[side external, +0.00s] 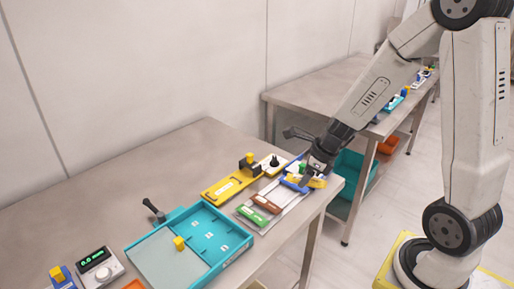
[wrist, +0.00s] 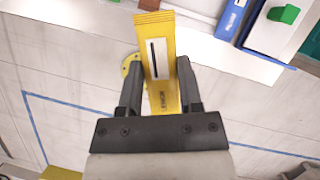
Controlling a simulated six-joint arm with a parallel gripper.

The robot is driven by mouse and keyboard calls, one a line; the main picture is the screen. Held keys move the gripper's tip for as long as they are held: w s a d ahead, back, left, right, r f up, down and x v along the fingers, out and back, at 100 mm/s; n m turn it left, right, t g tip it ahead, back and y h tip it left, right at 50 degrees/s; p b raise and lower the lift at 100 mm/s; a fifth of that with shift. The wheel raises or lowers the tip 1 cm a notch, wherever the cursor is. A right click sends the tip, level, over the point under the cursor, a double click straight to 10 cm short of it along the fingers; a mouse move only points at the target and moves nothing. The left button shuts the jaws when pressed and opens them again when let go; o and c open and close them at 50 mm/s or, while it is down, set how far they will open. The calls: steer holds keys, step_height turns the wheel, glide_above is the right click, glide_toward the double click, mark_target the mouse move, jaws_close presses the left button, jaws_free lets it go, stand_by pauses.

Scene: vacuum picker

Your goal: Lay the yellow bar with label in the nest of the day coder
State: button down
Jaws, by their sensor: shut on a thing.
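The yellow bar with label (wrist: 162,90) is between the two fingers of my gripper (wrist: 160,88). Its pale label with a dark stripe faces the wrist camera, and its far end points up in that view. In the side view my gripper (side external: 314,175) holds the yellow bar (side external: 318,183) near the right edge of the front table, above a blue-framed unit with a green block. That blue unit (wrist: 232,18) and green block (wrist: 284,14) show at the top right in the wrist view. I cannot tell which unit is the day coder; its nest is not clearly seen.
A pale tray (side external: 284,211) holds a brown bar (side external: 266,204) and a green bar (side external: 251,216). A yellow unit (side external: 222,187) stands behind them. The table's back left is bare.

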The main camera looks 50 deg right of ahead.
mark_target(315, 178)
steer(key=shift+s+a+r, duration=0.2)
steer(key=shift+s+r, duration=0.15)
steer(key=shift+s, duration=0.45)
steer(key=shift+s+a+r, duration=0.15)
steer(key=shift+s+r, duration=0.2)
steer(key=shift+s, duration=0.4)
steer(key=w+a+n+g+y, duration=0.1)
steer(key=w+a+n+g, duration=0.1)
steer(key=w+n, duration=0.4)
steer(key=w+a+n+g+y, duration=0.1)
steer(key=w+a+n+g, duration=0.1)
steer(key=w+a+n, duration=0.3)
steer(key=shift+w+n+y, duration=0.3)
steer(key=shift+w+n, duration=1)
steer(key=shift+w, duration=0.35)
steer(key=shift+w, duration=0.1)
